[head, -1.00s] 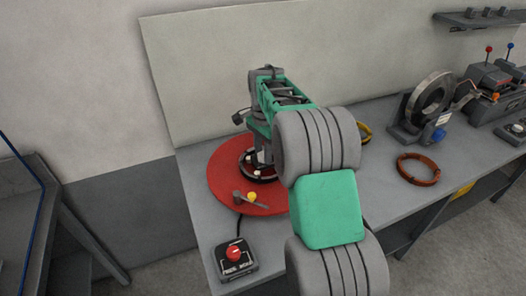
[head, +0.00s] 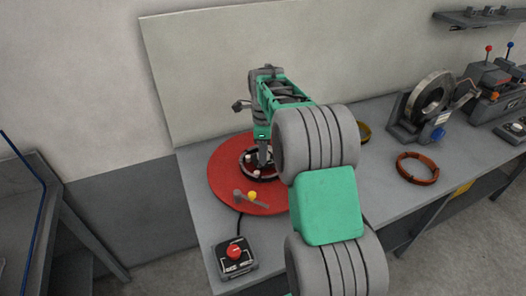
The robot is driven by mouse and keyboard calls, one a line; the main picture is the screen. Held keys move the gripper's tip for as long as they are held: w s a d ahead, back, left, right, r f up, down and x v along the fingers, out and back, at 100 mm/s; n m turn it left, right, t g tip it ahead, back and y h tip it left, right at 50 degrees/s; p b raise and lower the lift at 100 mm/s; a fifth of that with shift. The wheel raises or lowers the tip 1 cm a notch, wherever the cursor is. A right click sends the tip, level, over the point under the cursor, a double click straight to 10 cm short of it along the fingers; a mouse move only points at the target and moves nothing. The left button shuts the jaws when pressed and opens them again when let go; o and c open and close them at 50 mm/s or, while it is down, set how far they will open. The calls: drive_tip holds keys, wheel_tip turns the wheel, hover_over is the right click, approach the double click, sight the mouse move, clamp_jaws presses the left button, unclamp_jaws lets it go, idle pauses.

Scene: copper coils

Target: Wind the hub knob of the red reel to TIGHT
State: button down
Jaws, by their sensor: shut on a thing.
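The red reel (head: 226,182) lies flat on the left end of the workbench. Its dark hub knob (head: 247,171) is a ring with pale marks at the reel's middle, partly hidden by my gripper and arm. My gripper (head: 264,164) points down at the hub and is shut on the hub knob. Any TIGHT marking is too small to read.
A black box with a red button (head: 235,252) stands at the bench's front left corner. A copper coil ring (head: 417,168) and a grey machine with a large ring (head: 431,95) are to the right. My arm covers the bench's middle.

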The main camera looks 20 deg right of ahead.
drive_tip(key=shift+m, duration=0.3)
drive_tip(key=c, duration=1)
unclamp_jaws()
drive_tip(key=shift+o, duration=0.2)
wheel_tip(320, 180, up, 8)
drive_tip(key=shift+f+b, duration=0.1)
drive_tip(key=shift+b, duration=0.4)
